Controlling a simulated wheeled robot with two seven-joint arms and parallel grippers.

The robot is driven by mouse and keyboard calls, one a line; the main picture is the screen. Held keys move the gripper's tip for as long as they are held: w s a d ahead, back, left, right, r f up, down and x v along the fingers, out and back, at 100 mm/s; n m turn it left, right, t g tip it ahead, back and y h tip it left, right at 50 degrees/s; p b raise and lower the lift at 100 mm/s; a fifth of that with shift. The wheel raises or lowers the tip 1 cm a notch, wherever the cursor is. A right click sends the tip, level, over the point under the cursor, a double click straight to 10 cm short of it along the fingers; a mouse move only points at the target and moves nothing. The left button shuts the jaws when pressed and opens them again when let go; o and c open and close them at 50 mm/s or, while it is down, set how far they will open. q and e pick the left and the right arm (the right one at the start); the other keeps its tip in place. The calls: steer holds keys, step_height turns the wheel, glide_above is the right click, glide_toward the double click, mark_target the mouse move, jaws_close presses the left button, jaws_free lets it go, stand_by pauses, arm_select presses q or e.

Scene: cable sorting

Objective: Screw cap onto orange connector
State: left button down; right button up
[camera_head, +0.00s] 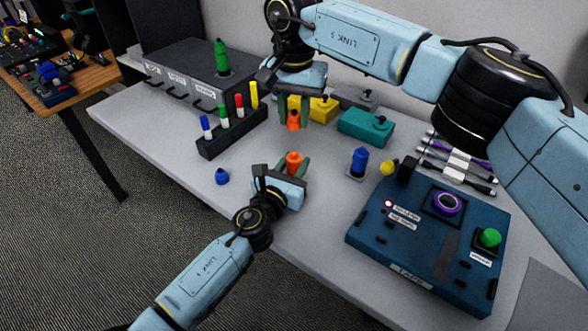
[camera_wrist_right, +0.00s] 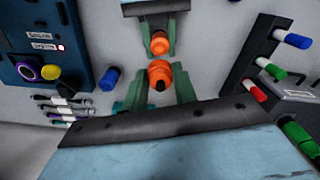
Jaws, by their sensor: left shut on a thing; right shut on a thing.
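My right gripper (camera_head: 292,107) is shut on an orange piece (camera_head: 293,121), which looks like the cap. It hangs from above, over the table. My left gripper (camera_head: 293,170) is shut on another orange piece (camera_head: 294,160), which looks like the connector, with its narrower end up. In the head view the two pieces are apart, the right one farther back. In the right wrist view the piece in my right gripper (camera_wrist_right: 160,75) shows a dark spot, and the other orange piece (camera_wrist_right: 160,42) is just beyond it, close but seemingly apart. The fingers hide parts of both.
A blue connector (camera_head: 358,160) stands at the right, and a blue cap (camera_head: 222,177) lies at the left. A dark rack (camera_head: 230,132) with several markers, a teal block (camera_head: 365,127), and a blue panel (camera_head: 410,250) surround the arms. The table between rack and panel is mostly clear.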

glide_above(294, 153)
steer(key=shift+f, duration=2.5)
steer(key=shift+s+f, duration=0.1)
steer(key=shift+f, duration=0.75)
steer(key=shift+f, duration=0.6)
